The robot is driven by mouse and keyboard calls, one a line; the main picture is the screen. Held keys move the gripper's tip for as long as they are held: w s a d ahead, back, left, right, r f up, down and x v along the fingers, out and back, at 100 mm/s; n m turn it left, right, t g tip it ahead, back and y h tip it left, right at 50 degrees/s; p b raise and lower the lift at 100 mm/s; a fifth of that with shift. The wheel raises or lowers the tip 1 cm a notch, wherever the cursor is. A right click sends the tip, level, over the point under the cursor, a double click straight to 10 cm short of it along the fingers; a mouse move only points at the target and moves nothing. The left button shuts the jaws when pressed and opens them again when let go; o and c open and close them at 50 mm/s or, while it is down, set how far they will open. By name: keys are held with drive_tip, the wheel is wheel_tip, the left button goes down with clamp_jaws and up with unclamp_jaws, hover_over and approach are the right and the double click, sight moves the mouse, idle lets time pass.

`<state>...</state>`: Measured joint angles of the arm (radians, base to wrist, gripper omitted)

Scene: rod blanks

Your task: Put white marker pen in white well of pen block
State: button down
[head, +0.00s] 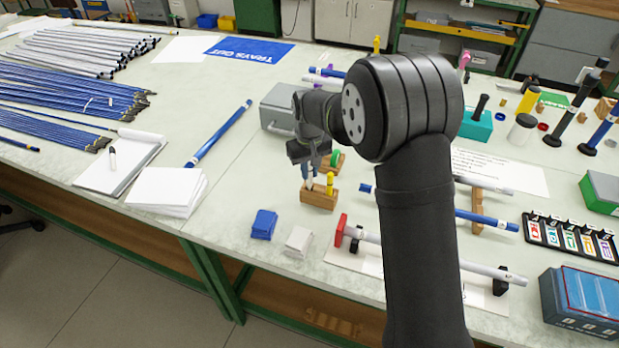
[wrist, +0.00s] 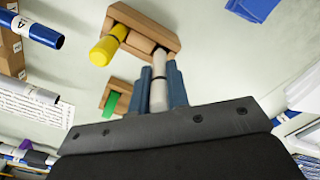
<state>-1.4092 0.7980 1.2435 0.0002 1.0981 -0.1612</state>
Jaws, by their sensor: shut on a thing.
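The white marker pen (wrist: 159,80) is held between the blue fingertips of my gripper (wrist: 160,90). In the head view my gripper (head: 310,176) is over the left part of the wooden pen block (head: 319,200). In the wrist view the pen's far end meets the pen block (wrist: 150,24); I cannot tell whether it is inside a well. A yellow marker (head: 330,181) stands in the same block, beside the white pen; it also shows in the wrist view (wrist: 104,49). The well's colour marking is hidden.
A second wooden block with a green piece (head: 335,158) stands just behind. A grey box (head: 283,106) is at the back left. Blue cards (head: 263,224) and white cards (head: 298,241) lie in front. A rod on supports (head: 400,252) lies front right.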

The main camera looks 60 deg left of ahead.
sight(309, 186)
drive_tip(key=shift+f, duration=1.45)
drive_tip(key=shift+f, duration=0.1)
drive_tip(key=c, duration=1.4)
unclamp_jaws()
wheel_tip(309, 186, up, 12)
drive_tip(key=shift+r, duration=0.1)
wheel_tip(309, 186, down, 13)
drive_tip(key=shift+r, duration=2.3)
